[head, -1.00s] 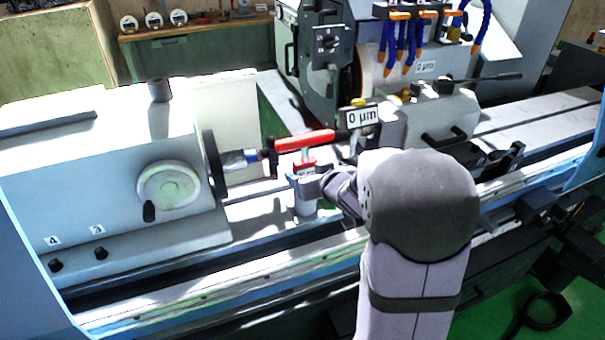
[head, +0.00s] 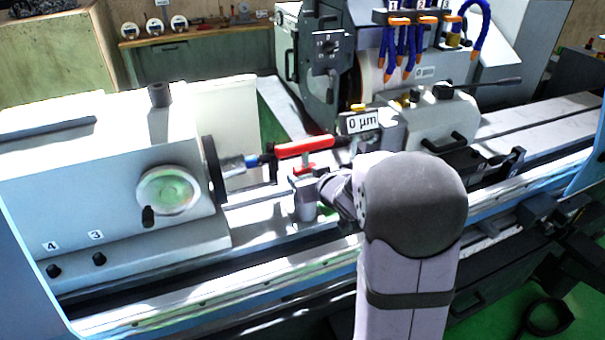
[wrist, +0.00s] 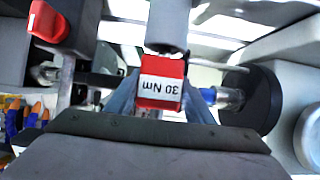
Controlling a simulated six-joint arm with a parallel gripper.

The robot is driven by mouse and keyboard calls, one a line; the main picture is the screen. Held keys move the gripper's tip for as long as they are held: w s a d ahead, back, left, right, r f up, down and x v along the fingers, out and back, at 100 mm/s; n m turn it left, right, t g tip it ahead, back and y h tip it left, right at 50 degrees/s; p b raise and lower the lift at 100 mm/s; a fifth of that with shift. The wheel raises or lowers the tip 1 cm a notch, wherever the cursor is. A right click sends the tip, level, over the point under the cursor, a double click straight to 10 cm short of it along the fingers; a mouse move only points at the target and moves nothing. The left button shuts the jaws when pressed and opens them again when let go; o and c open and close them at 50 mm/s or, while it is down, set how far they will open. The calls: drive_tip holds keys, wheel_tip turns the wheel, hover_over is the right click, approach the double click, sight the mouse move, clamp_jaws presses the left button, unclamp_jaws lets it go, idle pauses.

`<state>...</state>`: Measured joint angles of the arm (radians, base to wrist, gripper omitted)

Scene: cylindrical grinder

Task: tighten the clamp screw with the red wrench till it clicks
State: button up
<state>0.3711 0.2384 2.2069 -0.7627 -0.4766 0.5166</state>
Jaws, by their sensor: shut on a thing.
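The red block labelled "30 Nm" (wrist: 161,84) is the labelled part of the red wrench in the wrist view; the text is upside down. My gripper (wrist: 162,108) is shut on it. In the head view my gripper (head: 308,182) is just below a long red bar (head: 304,147), which looks like the wrench's handle. A small red part (head: 302,168) shows between bar and gripper. The bar's left end is close to a dark clamp piece (head: 271,167) on the shaft. I cannot pick out the clamp screw, nor tell whether the wrench is seated on it.
A black chuck disc (head: 213,170) with a grey shaft (head: 234,166) is to the left, beside a handwheel (head: 168,192). A "0 µm" display (head: 362,121) is close behind on the right. Coolant hoses (head: 405,55) hang further back. A red knob (wrist: 48,22) shows in the wrist view.

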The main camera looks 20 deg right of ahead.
sight(308, 146)
drive_tip(key=shift+r+p, duration=4.9)
drive_tip(key=shift+p, duration=0.1)
drive_tip(key=s+p, duration=0.2)
drive_tip(key=s, duration=0.7)
wheel_tip(308, 146, up, 13)
drive_tip(key=p, duration=0.4)
drive_tip(key=shift+a+b, duration=0.5)
drive_tip(key=shift+a, duration=2.35)
drive_tip(key=shift+f, duration=0.1)
